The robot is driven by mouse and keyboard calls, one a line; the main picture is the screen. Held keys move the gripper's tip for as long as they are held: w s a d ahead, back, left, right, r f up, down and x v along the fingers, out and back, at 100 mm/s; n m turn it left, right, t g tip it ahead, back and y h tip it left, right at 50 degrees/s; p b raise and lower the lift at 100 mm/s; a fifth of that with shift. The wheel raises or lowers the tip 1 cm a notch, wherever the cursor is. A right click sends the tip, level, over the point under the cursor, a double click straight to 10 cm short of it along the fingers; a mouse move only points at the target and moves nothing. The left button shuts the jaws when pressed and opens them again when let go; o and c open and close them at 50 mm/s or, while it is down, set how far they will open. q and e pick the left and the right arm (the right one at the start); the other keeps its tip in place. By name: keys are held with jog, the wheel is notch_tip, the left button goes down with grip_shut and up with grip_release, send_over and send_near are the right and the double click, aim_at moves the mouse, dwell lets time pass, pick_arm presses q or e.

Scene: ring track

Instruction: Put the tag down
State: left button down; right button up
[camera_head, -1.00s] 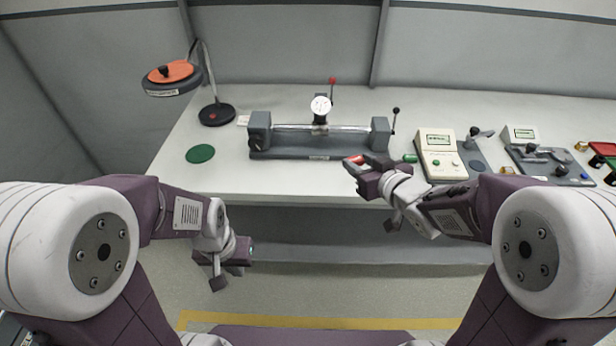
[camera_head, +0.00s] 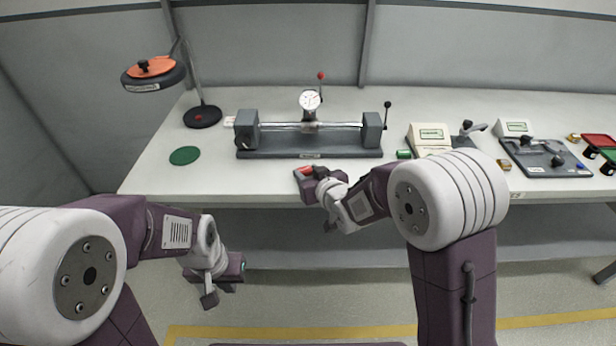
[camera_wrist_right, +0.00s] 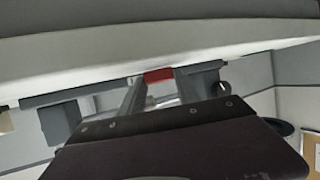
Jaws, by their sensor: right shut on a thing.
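A red tag (camera_head: 306,170) sits between the fingers of my right gripper (camera_head: 303,175); it also shows as a red block in the right wrist view (camera_wrist_right: 158,75). The right gripper is shut on it, over the front edge of the white bench (camera_head: 225,180), in front of the grey fixture's base (camera_head: 300,150). I cannot tell whether the tag touches the bench top. My left gripper (camera_head: 240,268) hangs low in front of the bench, away from everything on it. Its fingers are too small to read.
The fixture carries a dial gauge (camera_head: 310,100). A green disc (camera_head: 185,155) and a lamp (camera_head: 155,75) stand left. A cream meter (camera_head: 430,137), a green cylinder (camera_head: 404,154) and a grey plate (camera_head: 545,158) are right. Bare bench lies between the green disc and my right gripper.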

jog(key=shift+f, duration=0.1)
jog(key=shift+f, duration=0.15)
jog(key=o, duration=1.3)
